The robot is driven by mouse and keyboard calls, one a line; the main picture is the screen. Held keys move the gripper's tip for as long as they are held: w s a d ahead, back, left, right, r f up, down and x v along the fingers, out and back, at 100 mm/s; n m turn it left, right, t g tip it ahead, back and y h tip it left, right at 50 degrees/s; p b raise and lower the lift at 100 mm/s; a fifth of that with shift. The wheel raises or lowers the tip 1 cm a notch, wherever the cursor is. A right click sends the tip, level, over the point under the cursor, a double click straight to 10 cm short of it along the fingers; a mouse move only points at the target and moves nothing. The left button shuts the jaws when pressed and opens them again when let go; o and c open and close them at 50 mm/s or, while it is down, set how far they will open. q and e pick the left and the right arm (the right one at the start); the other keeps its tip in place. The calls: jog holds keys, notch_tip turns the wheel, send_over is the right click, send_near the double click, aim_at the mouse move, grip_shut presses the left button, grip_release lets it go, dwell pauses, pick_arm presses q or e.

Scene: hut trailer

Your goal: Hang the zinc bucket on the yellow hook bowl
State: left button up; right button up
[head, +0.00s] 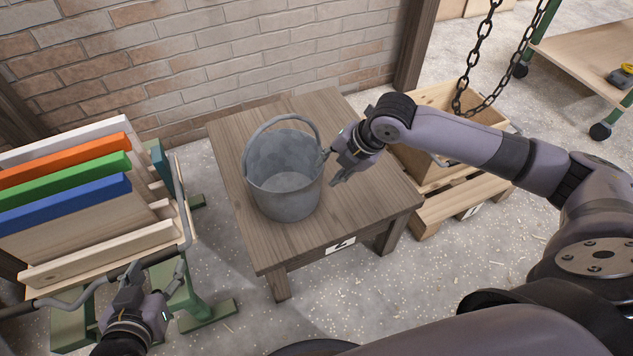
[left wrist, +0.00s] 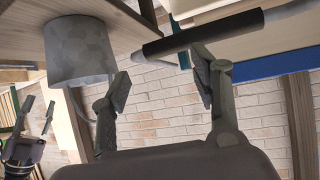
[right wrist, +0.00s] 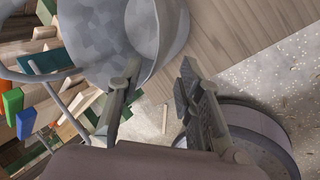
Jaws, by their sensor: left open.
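The grey zinc bucket (head: 285,190) stands upright on a small wooden table (head: 350,225), its handle raised above the rim. My right gripper (head: 336,170) is close at the bucket's right side. In the right wrist view its fingers (right wrist: 158,85) are apart, with the bucket (right wrist: 100,35) beyond them; I cannot tell whether they touch. My left gripper (head: 130,285) is at lower left by a cart's handle bar (head: 70,300). In the left wrist view its fingers (left wrist: 160,82) are open near the bar's black grip (left wrist: 200,32). The yellow hook bowl is not seen.
The cart at left holds coloured boards (head: 70,200). A wooden crate (head: 436,97) on a pallet (head: 470,205) stands right of the table, with a chain (head: 474,65) hanging over it. A brick wall (head: 200,60) closes the back. A wheeled shelf (head: 590,55) is far right.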

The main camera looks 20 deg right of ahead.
aim_at(316, 180)
jog(key=b+x, duration=0.2)
jog(key=shift+w+f+b, duration=0.1)
jog(key=shift+f+b, duration=0.2)
jog(key=shift+b, duration=0.1)
jog(key=shift+w+a+f+b, duration=0.1)
jog(key=shift+a+f+b, duration=0.05)
jog(key=shift+f+b, duration=0.25)
jog(key=x, duration=0.4)
jog(key=shift+w+a+b, duration=0.1)
jog(key=shift+b, duration=0.2)
jog(key=shift+w+a+f, duration=0.1)
jog(key=shift+w+f, duration=0.1)
jog(key=shift+f, duration=0.1)
pick_arm(q)
jog(key=w+d+r+t+h, duration=0.1)
jog(key=r+t+h, duration=0.1)
jog(key=r+t, duration=0.4)
jog(key=d+r+t+h, duration=0.2)
jog(key=r+t, duration=0.4)
jog(key=r, duration=0.7)
jog(key=shift+w+d+r+m, duration=0.15)
jog(key=shift+w+m, duration=0.15)
jog(key=shift+w, duration=0.1)
